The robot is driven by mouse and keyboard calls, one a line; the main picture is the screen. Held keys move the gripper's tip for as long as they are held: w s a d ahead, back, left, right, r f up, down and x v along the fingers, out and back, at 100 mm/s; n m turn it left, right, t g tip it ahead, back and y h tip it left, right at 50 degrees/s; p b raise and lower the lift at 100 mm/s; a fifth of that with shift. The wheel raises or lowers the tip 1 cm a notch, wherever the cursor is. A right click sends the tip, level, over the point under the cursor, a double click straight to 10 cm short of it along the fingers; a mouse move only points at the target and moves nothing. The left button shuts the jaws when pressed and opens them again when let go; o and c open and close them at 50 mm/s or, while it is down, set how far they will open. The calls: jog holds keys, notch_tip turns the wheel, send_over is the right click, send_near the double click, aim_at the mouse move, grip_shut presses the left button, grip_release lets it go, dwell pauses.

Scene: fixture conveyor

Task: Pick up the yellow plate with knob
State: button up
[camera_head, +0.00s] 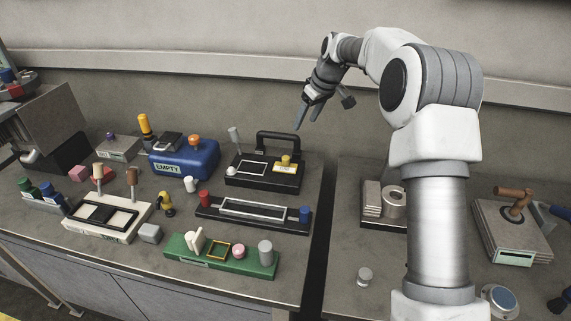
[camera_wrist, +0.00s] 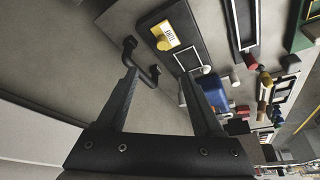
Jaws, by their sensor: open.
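The yellow plate with knob (camera_head: 288,166) lies at the right end of a black fixture (camera_head: 262,183) at the back of the left table. In the wrist view the yellow plate (camera_wrist: 163,42) shows near the top, with a white label beside its knob. My gripper (camera_head: 308,116) is open and empty, above and a little to the right of the plate, pointing down. In the wrist view its two fingers (camera_wrist: 157,78) stand apart, with the plate beyond the tips.
A black handle (camera_head: 278,136) arches up at the back of the same fixture, close to my fingers. A grey-white peg (camera_head: 234,138) stands at its left. A long black fixture (camera_head: 220,210) lies in front, and a blue box (camera_head: 183,160) to the left.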

jog(key=f, duration=0.2)
send_over(286, 158)
jog(key=s+d, duration=0.1)
jog(key=d, duration=0.2)
jog(key=f, duration=1)
jog(key=shift+s+a+p, duration=0.15)
jog(key=shift+a+p, duration=0.1)
jog(key=shift+p, duration=0.1)
jog(key=shift+a+p+x, duration=0.2)
jog(key=shift+x, duration=1.15)
jog(key=shift+a+p+x, duration=0.15)
jog(key=shift+p+x, duration=0.05)
jog(key=shift+x, duration=1.2)
jog(key=shift+s, duration=0.2)
grip_shut()
